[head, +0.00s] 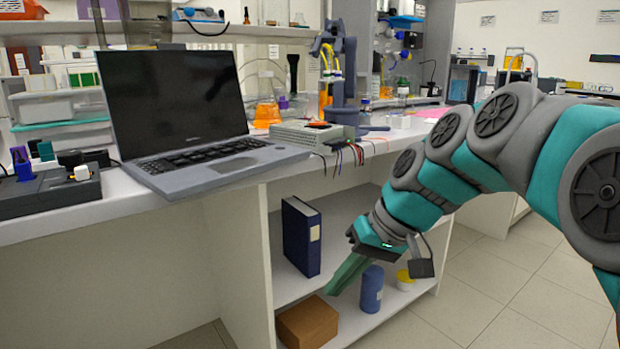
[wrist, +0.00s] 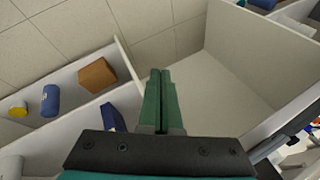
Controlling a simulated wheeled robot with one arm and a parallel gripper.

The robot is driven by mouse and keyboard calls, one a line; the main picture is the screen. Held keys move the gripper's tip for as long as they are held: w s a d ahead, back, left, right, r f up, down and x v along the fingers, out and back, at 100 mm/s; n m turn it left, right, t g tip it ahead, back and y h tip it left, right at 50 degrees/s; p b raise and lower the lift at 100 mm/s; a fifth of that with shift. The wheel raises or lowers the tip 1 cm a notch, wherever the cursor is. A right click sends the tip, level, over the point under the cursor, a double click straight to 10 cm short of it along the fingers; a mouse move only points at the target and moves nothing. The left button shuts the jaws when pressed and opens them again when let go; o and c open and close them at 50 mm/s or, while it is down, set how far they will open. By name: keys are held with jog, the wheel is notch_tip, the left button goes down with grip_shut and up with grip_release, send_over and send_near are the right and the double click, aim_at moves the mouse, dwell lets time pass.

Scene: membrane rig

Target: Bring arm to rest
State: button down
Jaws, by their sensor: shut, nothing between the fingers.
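My teal and grey arm reaches in from the right in the head view and bends down in front of the bench. My gripper (head: 335,289) points down and to the left, at the open shelf under the bench. Its green fingers are together, with nothing between them. In the wrist view my gripper (wrist: 161,75) also shows shut, with bare floor and a white panel beyond the tips. In the head view it overlaps the shelf near a blue cylinder (head: 371,290); I cannot tell the gap between them.
The bench top above carries a laptop (head: 190,120), a grey device with hanging wires (head: 312,134) and an orange flask (head: 267,112). Tiled floor (head: 520,285) at the right is clear.

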jog(key=s+d+f+m+g+h, duration=0.1)
jog(key=s+d+f+h, duration=0.2)
jog(key=s+d+f, duration=0.2)
jog(key=s+d+f+m+g+h, duration=0.2)
jog(key=s+d+f, duration=0.3)
jog(key=s+f, duration=0.7)
jog(key=s+h, duration=0.1)
jog(key=s, duration=0.6)
jog(key=shift+d+f, duration=0.2)
